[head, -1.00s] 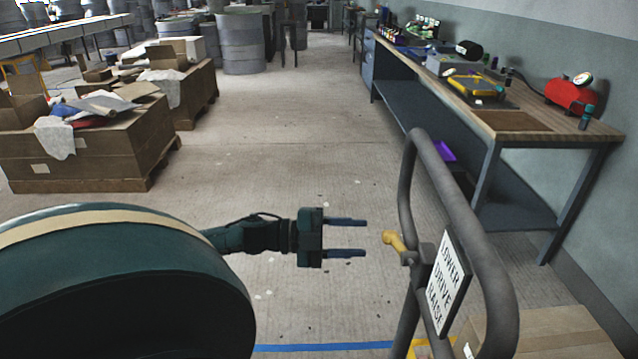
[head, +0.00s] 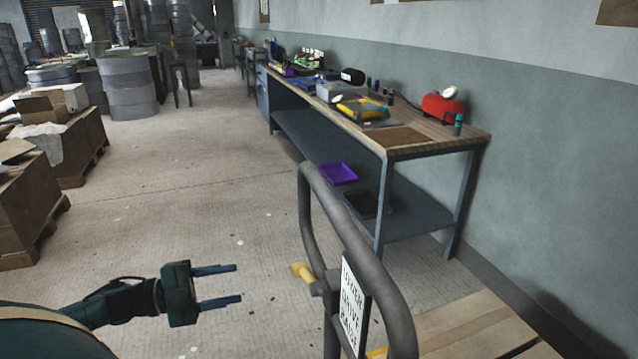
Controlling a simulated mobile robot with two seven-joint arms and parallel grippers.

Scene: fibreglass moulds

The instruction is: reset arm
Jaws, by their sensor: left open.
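My left gripper (head: 238,284) comes in from the lower left. It is dark green with two blue-grey fingers spread apart, pointing right, with nothing between them. To its right, a yellow lever (head: 302,271) sticks out from a grey tubular handrail (head: 382,262). A gap separates the fingertips from the lever. A white sign (head: 353,307) with LOWER, DRIVE and RAISE hangs on the rail, seen at a steep slant. My right gripper is not in view.
A workbench (head: 408,138) with tools and a red tank (head: 442,106) stands along the right wall. A purple tray (head: 339,174) lies on its lower shelf. Cardboard boxes (head: 28,200) stand at the left. The floor between is clear.

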